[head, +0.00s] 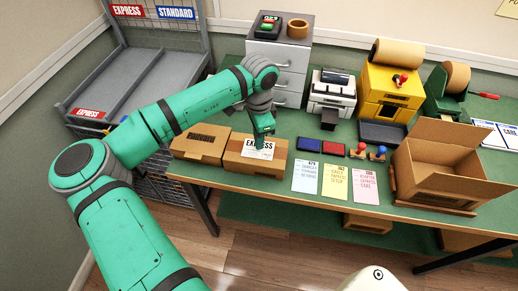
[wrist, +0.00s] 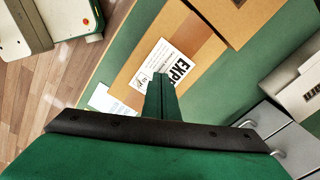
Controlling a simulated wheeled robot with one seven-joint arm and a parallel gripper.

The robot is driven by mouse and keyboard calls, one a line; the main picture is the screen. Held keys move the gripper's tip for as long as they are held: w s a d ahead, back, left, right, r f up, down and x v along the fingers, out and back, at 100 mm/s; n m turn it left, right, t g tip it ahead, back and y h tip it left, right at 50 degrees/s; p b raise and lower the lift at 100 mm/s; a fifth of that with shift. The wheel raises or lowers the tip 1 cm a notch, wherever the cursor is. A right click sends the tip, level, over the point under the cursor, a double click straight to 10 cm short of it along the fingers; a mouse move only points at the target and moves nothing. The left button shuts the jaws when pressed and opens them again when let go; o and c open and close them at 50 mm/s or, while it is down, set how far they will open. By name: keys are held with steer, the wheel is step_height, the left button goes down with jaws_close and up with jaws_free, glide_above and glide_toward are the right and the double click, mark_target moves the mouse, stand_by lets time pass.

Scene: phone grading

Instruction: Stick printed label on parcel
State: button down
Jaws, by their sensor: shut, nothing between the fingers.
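A closed brown parcel (head: 275,165) lies near the table's front edge, left of the paper slips. A white label printed EXPRESS (head: 258,148) lies flat on its top; it also shows in the wrist view (wrist: 172,62). My gripper (head: 264,146) is shut and empty, pointing down at the label, and hides part of it. In the wrist view the gripper's fingers (wrist: 160,90) overlap the label's lower edge. I cannot tell whether the fingertips touch it.
A white label printer (head: 332,92) stands behind, next to grey drawers (head: 280,60). White, yellow and pink slips (head: 335,180), ink pads and two stamps lie to the right. An open box (head: 450,165) stands farther right. A grey sorting rack (head: 140,75) is at the left.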

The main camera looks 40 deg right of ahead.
steer(key=shift+w, duration=0.1)
stand_by(0.3)
steer(key=shift+f, duration=0.3)
steer(key=shift+w+a+f, duration=0.1)
steer(key=shift+a+f, duration=0.05)
steer(key=shift+d+f, duration=0.15)
steer(key=shift+d, duration=0.05)
steer(key=shift+a+f, duration=0.1)
steer(key=shift+a, duration=0.05)
stand_by(0.9)
